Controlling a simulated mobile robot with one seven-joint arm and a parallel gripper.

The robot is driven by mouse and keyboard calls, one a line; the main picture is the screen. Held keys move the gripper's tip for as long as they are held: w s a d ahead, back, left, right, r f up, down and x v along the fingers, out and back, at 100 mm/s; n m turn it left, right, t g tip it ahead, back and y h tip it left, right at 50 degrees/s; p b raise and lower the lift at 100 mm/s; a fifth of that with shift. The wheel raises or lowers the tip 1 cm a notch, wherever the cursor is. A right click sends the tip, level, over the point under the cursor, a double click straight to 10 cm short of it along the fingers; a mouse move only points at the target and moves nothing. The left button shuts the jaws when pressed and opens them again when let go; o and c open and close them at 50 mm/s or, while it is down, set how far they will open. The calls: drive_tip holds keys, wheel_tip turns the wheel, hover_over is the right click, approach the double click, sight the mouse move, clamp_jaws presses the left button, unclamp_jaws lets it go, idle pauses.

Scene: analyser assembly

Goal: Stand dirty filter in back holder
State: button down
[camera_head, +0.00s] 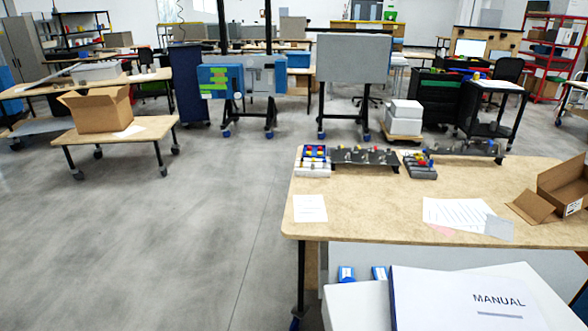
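My gripper is not in view. On the wooden table at the right stand several small fixtures that are too small to read clearly. A light block with blue, red and yellow parts (314,160) is at the table's far left corner. A dark rack with small metal and coloured parts (363,157) stands to its right. A grey ribbed block with coloured parts (420,166) is right of that. Another dark rack (465,149) is behind at the far edge. I cannot tell which of these is the back holder or the dirty filter.
The wooden table (370,208) has free room in its middle. Papers (455,213) and an open cardboard box (565,187) lie at its right. A manual (465,300) is close in front. Left is open floor (170,240) and a low table (140,135) with a box (97,109).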

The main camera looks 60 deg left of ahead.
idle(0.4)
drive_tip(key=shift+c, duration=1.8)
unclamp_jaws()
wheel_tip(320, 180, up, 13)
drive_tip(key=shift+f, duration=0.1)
